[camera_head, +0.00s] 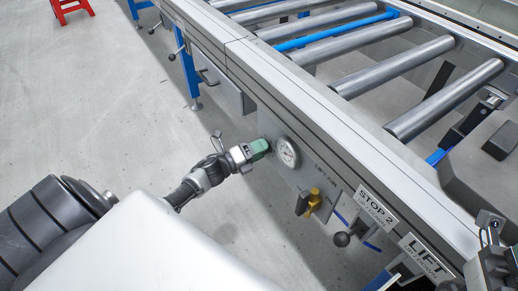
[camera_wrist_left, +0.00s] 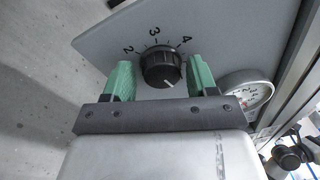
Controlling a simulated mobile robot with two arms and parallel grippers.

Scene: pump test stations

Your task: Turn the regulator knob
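The regulator knob (camera_wrist_left: 161,66) is black and ribbed, with a white line toward its lower right. It sits on a grey panel (camera_wrist_left: 95,42) with the printed numbers 2, 3 and 4 above it. My left gripper (camera_wrist_left: 160,78) has its two green fingers on either side of the knob, with a small gap visible on each side. In the head view my left gripper (camera_head: 263,148) reaches the panel just left of the round gauge, and the knob is hidden there.
A round white gauge (camera_head: 287,152) is right beside the left gripper. A yellow valve (camera_head: 313,200) and a black ball lever (camera_head: 342,239) stick out farther right. The roller conveyor (camera_head: 350,45) runs above the panel.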

